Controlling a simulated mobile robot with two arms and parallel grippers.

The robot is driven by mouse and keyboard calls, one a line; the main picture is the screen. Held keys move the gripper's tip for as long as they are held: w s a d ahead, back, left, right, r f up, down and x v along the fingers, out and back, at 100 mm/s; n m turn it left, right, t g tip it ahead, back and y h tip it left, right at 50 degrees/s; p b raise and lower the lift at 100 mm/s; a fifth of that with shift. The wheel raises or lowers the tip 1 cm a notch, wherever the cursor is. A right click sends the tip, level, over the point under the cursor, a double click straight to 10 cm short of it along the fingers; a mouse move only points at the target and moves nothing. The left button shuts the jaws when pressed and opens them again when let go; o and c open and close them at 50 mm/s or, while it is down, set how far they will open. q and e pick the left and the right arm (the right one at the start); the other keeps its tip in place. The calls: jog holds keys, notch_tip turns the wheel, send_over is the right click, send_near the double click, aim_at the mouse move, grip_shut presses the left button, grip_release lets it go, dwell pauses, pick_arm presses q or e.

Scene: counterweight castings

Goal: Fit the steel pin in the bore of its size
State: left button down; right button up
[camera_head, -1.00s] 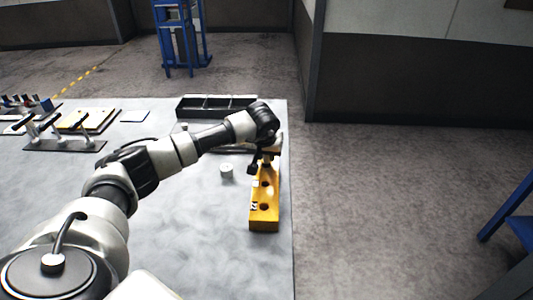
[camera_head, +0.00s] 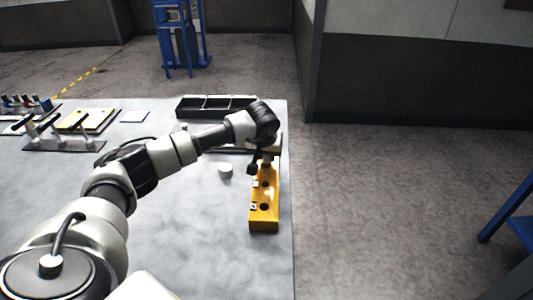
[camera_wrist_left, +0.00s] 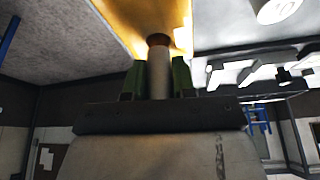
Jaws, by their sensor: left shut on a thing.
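The yellow block (camera_head: 263,221) with a row of round bores lies near the table's right edge. My left gripper (camera_head: 265,161) is over the far part of the block, pointing down. In the left wrist view its green-padded fingers (camera_wrist_left: 158,80) are shut on the steel pin (camera_wrist_left: 159,72), a pale upright cylinder. The pin's end meets a dark round bore in the yellow block (camera_wrist_left: 125,14); I cannot tell how deep it sits. Two nearer bores show open in the head view. My right gripper is not in view.
A short white cylinder (camera_head: 225,171) stands left of the block. A black divided tray (camera_head: 214,106) lies behind it. Racks with black handles (camera_head: 62,143) and a yellowish board (camera_head: 86,120) are at the left. The table's middle front is clear.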

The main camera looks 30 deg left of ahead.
pick_arm(q)
jog(key=shift+f+b, duration=0.8)
jog(key=shift+f, duration=0.2)
jog(key=c, duration=0.8)
grip_release()
jog(key=shift+d, duration=0.1)
jog(key=shift+c, duration=0.2)
jog(key=shift+s+f, duration=0.15)
jog(key=shift+r, duration=0.4)
jog(key=b+v, duration=0.1)
jog(key=v, duration=0.9)
jog(key=shift+r+b, duration=0.15)
jog(key=shift+b, duration=0.25)
jog(key=shift+s+r, duration=0.1)
